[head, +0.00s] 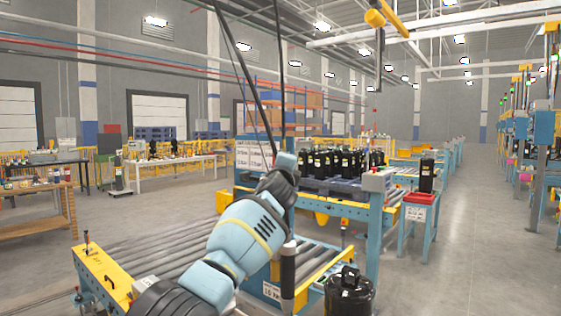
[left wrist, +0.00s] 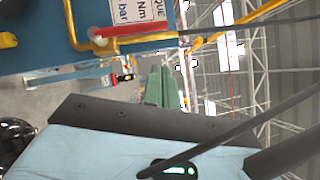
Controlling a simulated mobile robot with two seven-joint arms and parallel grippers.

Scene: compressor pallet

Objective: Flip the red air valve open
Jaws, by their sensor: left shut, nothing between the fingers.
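The red air valve appears as a red bar (left wrist: 142,31) at the top of the left wrist view, beside a bent yellow pipe (left wrist: 72,25). In the head view my left arm reaches up toward a blue frame with a white sign (head: 254,157). The arm hides its own fingers and the valve there. My right gripper is not in view.
Black compressors (head: 340,162) stand on a pallet behind the frame. A roller conveyor (head: 150,250) lies at left, and a single black compressor (head: 349,292) is in front. A red box (head: 419,198) sits on a blue stand. Cables hang near my arm. The right aisle floor is clear.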

